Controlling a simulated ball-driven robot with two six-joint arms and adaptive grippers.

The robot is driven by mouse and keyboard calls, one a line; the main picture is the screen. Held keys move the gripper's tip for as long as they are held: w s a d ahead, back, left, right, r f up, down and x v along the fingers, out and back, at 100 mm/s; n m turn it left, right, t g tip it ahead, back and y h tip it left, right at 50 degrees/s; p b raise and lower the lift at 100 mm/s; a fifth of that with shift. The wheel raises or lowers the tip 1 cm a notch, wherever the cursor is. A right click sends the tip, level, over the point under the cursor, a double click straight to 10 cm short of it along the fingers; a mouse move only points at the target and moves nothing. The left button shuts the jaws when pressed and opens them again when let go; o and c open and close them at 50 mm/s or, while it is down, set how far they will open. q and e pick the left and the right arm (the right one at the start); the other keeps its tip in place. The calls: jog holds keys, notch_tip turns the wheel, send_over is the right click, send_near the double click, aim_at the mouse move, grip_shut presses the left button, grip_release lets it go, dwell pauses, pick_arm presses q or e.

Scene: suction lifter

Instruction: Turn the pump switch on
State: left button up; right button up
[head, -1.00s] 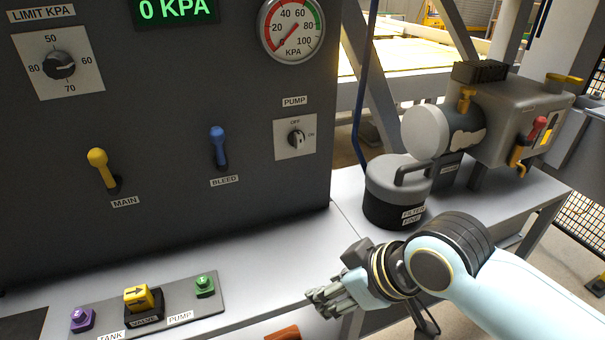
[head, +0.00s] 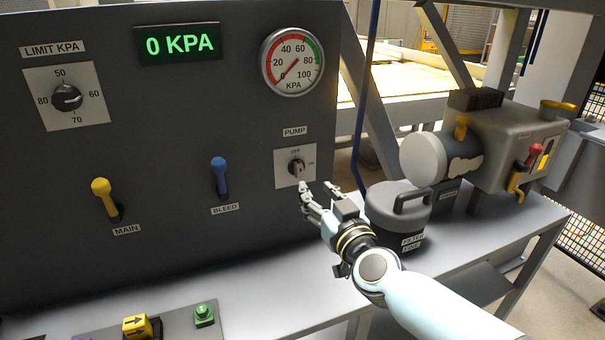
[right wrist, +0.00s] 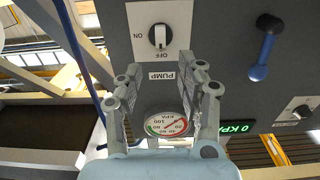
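The pump switch (head: 297,168) is a dark round knob with a light grip on a white plate, under the PUMP label. OFF is marked above it and ON to its right. In the right wrist view the switch (right wrist: 159,36) appears upside down, its grip in line with OFF. My right gripper (head: 318,188) is just below and right of the plate, pointing at the panel. Its fingers (right wrist: 166,66) are spread with nothing between them, and appear apart from the knob. My left gripper is not in view.
A blue BLEED lever (head: 219,176) and a yellow MAIN lever (head: 103,197) stand left of the switch. The display (head: 179,44) reads 0 KPA. A filter canister (head: 398,212) stands right of my gripper, and a blue hose (head: 365,100) runs down behind it.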

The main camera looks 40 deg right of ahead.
aim_at(301, 171)
jog(key=b+x, duration=0.1)
jog(key=x, duration=0.7)
jog(key=shift+w, duration=0.3)
jog(key=shift+c, duration=0.3)
grip_shut()
